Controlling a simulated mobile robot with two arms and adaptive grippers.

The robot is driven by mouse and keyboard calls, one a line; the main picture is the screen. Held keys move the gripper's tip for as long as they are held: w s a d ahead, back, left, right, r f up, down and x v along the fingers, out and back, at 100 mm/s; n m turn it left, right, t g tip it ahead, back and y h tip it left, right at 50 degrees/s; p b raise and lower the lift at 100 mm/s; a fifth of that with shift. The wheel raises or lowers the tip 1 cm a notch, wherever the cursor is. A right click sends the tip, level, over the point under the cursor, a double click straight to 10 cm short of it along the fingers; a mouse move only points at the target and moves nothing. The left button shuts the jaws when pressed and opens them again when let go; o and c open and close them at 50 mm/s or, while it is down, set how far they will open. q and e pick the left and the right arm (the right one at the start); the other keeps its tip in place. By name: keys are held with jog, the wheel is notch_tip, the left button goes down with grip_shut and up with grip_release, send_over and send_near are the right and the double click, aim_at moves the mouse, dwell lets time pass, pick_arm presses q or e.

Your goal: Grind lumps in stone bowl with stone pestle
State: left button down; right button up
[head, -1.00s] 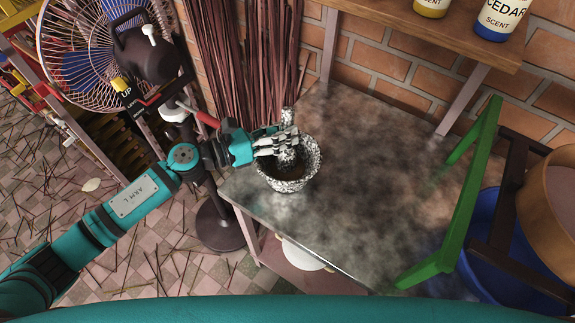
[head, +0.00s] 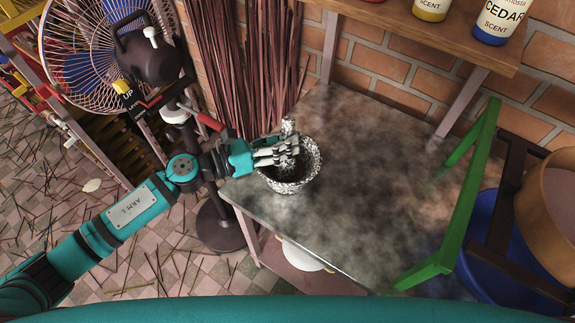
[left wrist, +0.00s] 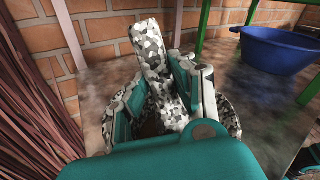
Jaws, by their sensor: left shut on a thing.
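The speckled black-and-white stone bowl (head: 291,186) stands at the left corner of the metal-topped table; its rim also shows in the left wrist view (left wrist: 232,118). The stone pestle (head: 288,126), of the same speckled stone, stands up out of the bowl; its shaft is large in the left wrist view (left wrist: 150,50). My left gripper (head: 284,150) is shut on the pestle, with its fingers over the bowl's mouth. The gripper (left wrist: 160,95) hides most of the bowl's inside, where a little brown shows. I cannot make out single lumps. My right gripper is not in view.
The table top (head: 350,190) is clear right of the bowl. A green frame (head: 465,200) stands at its right, by a blue tub (head: 480,240). A fan (head: 100,50) is at the left. Incense sticks (head: 240,70) hang behind the bowl. A shelf (head: 430,35) holds scent bottles.

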pick_arm(q)
jog(key=r+p, duration=0.6)
jog(key=r, duration=0.1)
jog(key=w+r+p, duration=0.1)
jog(key=r+p, duration=0.2)
jog(key=shift+w+r, duration=0.1)
jog(key=shift+r, duration=0.2)
